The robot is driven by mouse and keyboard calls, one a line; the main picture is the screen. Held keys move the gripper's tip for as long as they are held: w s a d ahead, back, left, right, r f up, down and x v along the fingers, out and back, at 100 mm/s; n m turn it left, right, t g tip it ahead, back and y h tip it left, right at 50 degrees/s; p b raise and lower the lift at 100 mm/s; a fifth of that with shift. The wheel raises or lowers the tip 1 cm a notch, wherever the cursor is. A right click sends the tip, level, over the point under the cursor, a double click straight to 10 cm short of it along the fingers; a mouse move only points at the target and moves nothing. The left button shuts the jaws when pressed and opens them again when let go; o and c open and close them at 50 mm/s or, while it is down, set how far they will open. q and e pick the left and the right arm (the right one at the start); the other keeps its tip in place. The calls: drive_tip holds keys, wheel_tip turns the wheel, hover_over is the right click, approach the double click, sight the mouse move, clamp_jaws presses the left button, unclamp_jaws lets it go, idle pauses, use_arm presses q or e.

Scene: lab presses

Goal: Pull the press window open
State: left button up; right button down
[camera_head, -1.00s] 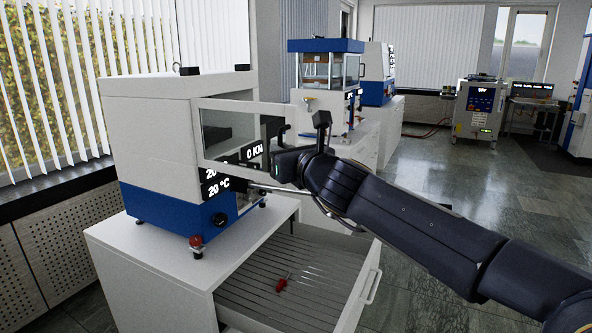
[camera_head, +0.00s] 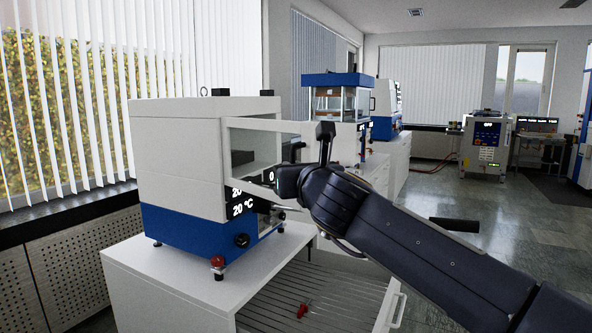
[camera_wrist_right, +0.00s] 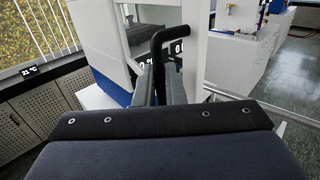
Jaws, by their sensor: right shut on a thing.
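The press (camera_head: 178,160) is a white box with a blue base on a white cabinet, left of centre in the head view. Its white-framed glass window (camera_head: 262,124) stands swung out from its left edge, with its free edge past the press's right side. The dark press interior shows through the glass. A black bar handle (camera_wrist_right: 160,48) is on the window's free side. My right gripper (camera_wrist_right: 157,84) is shut on this handle; the wrist view shows its fingers at the bar, beside the white frame. My left gripper is in neither view.
Below the press, a cabinet drawer (camera_head: 398,305) is pulled out under my right arm, with a red-handled tool (camera_head: 302,311) inside. Another blue-topped press (camera_head: 335,78) stands behind. Open floor (camera_head: 480,215) lies to the right.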

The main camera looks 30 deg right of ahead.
drive_tip(key=c, duration=1.9)
unclamp_jaws()
drive_tip(key=shift+w+a+f, duration=0.1)
drive_tip(key=shift+c, duration=0.2)
drive_tip(key=o, duration=0.4)
drive_tip(key=shift+w+f, duration=0.1)
drive_tip(key=shift+w, duration=0.2)
drive_tip(key=shift+s, duration=0.15)
drive_tip(key=s, duration=0.5)
drive_tip(key=s+a, duration=0.1)
drive_tip(key=s, duration=0.1)
drive_tip(key=shift+s+p, duration=0.4)
